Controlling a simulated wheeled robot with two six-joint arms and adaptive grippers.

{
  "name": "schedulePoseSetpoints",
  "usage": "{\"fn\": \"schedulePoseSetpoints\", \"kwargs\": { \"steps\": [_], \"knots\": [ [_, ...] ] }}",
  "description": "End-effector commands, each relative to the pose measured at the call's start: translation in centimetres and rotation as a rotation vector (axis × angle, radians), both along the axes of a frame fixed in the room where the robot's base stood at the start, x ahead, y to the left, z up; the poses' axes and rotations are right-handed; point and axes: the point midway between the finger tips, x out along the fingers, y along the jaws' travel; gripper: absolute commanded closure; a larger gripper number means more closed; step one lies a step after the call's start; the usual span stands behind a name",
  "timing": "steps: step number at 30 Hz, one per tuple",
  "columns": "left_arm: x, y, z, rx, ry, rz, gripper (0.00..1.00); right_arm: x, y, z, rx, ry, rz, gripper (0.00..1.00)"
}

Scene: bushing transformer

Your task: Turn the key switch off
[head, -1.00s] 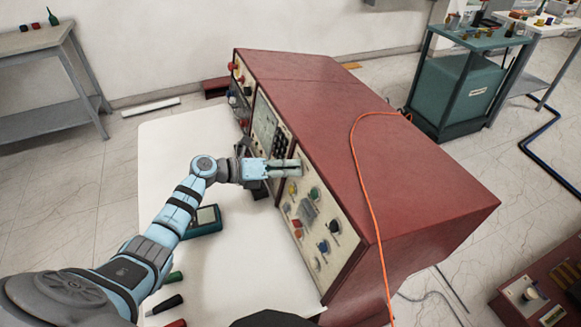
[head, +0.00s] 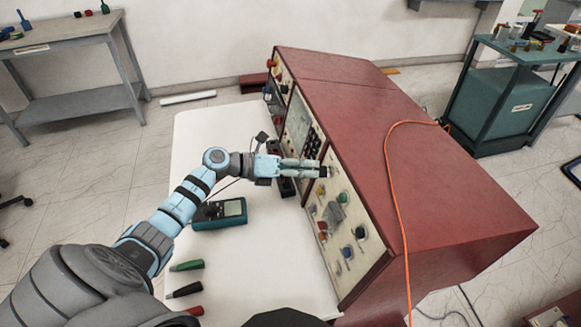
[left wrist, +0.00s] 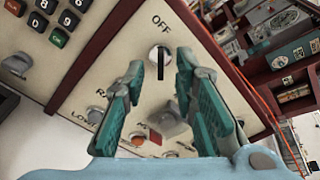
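The key switch (left wrist: 160,57) is a round silver switch with a black bar, on the cream panel below the printed word OFF in the left wrist view. Its black bar stands upright in that view, roughly in line with the label. My left gripper (left wrist: 158,72) is open, its two teal fingers to the left and right of the switch; I cannot tell whether they touch it. In the head view my left gripper (head: 322,169) reaches the upper part of the red console's (head: 430,160) front panel, and its fingers largely hide the switch. My right gripper is not in view.
Other knobs and buttons (head: 342,197) sit close below on the same panel. A keypad (left wrist: 58,20) is to the left. A teal meter (head: 220,213) and screwdriver-like tools (head: 187,265) lie on the white tabletop (head: 265,270). An orange cable (head: 397,190) runs over the console.

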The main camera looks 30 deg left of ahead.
Motion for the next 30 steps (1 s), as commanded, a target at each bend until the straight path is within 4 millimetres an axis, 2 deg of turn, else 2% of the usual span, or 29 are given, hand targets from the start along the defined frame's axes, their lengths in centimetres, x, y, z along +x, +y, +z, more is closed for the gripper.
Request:
{"fn": "schedulePoseSetpoints", "kwargs": {
  "steps": [3, 9, 30],
  "knots": [
    [-2.4, 2.4, 0.8, 0.008, 0.004, -0.001, 0.74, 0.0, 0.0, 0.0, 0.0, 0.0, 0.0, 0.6],
    [-4.9, 4.7, 1.9, 0.002, 0.003, -0.001, 0.74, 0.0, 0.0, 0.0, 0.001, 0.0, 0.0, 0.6],
    [-5.2, 5.1, 2.1, 0.0, 0.0, 0.002, 0.74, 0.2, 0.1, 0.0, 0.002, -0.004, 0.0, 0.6]
  ]
}}
